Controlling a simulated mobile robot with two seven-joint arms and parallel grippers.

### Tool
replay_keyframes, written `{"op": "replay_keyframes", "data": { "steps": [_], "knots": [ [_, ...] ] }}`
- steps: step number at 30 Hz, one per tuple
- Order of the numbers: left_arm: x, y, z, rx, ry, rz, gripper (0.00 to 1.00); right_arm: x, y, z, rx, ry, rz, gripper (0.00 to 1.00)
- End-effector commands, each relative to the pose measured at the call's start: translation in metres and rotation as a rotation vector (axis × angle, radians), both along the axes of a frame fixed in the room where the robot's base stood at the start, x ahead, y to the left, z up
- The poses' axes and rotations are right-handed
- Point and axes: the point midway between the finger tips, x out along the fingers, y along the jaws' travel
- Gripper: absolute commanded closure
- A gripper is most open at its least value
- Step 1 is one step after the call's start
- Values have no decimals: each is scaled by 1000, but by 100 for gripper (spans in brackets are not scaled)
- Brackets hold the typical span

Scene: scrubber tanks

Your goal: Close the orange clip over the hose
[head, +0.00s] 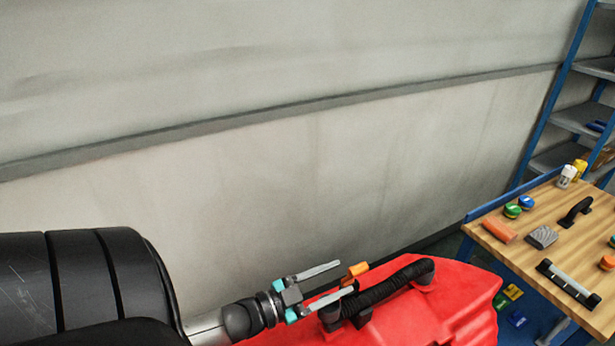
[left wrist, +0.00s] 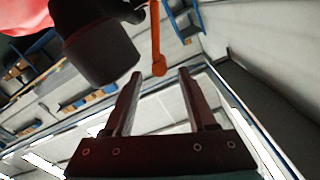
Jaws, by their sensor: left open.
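The orange clip (head: 355,271) stands up beside the black ribbed hose (head: 395,286), on its far side in the head view. The hose arches over the red tank (head: 450,300). My left gripper (head: 346,277) is open and empty, with its fingertips close to the clip and the near end of the hose. In the left wrist view the clip (left wrist: 157,40) is a thin orange bar with a rounded end, in line with the gap between the open fingers (left wrist: 160,76). The dark hose (left wrist: 100,50) fills the upper left there. I cannot tell whether a finger touches the clip. My right gripper is out of view.
A wooden workbench (head: 545,225) with several small tools and parts stands at the right. A blue shelf rack (head: 550,100) is behind it. A large black cylinder (head: 80,280) fills the lower left. A plain wall (head: 300,150) runs behind the tank.

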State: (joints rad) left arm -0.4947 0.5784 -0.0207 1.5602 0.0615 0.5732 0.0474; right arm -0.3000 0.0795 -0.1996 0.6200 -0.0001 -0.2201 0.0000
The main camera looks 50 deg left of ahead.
Motion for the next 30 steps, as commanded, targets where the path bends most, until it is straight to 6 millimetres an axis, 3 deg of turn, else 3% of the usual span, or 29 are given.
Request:
{"op": "replay_keyframes", "data": {
  "steps": [6,12,24,30],
  "knots": [
    [-34,10,-1,0,3,0,43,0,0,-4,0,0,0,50],
    [-53,15,-1,-1,2,-1,43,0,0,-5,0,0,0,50],
    [-58,17,0,0,-1,0,43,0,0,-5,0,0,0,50],
    [-51,23,8,-34,6,-6,64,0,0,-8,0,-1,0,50]
  ]
}}
